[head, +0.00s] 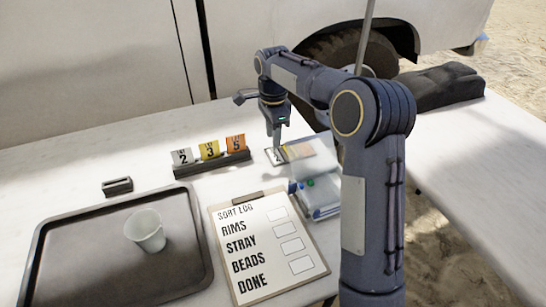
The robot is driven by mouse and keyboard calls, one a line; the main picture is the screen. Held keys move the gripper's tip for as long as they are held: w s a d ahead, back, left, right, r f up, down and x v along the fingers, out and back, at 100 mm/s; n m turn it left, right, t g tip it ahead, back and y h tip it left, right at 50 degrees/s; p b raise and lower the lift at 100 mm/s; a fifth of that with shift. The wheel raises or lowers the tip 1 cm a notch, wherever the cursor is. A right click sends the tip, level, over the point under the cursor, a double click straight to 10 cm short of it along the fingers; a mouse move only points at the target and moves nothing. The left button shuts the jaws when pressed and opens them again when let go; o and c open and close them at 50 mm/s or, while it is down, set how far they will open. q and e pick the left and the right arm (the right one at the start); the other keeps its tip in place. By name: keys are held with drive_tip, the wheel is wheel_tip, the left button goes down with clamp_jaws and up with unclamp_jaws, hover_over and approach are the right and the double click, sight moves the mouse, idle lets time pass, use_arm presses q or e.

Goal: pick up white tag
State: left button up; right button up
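A white tag marked 2 (182,157) stands in the left end of a dark rack (212,165), beside a yellow tag marked 3 (209,150) and an orange tag marked 5 (235,143). My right gripper (277,143) points down to the right of the rack, apart from these tags. A small pale flat piece (274,157) with a dark mark lies right at its fingertips. I cannot tell whether the fingers touch it, or whether they are open or shut. My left gripper is not in view.
Clear bags (318,200) with small items lie right of the clipboard (318,265). A dark tray (55,245) holds a white cup (146,231). A small dark block (117,186) sits behind the tray. The white table (75,185) is clear at back left.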

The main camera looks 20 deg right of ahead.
sight(275, 153)
wheel_tip(275, 153, down, 3)
drive_tip(key=shift+r, duration=0.1)
drive_tip(key=shift+s+d, duration=0.1)
clamp_jaws()
drive_tip(key=shift+r, duration=0.1)
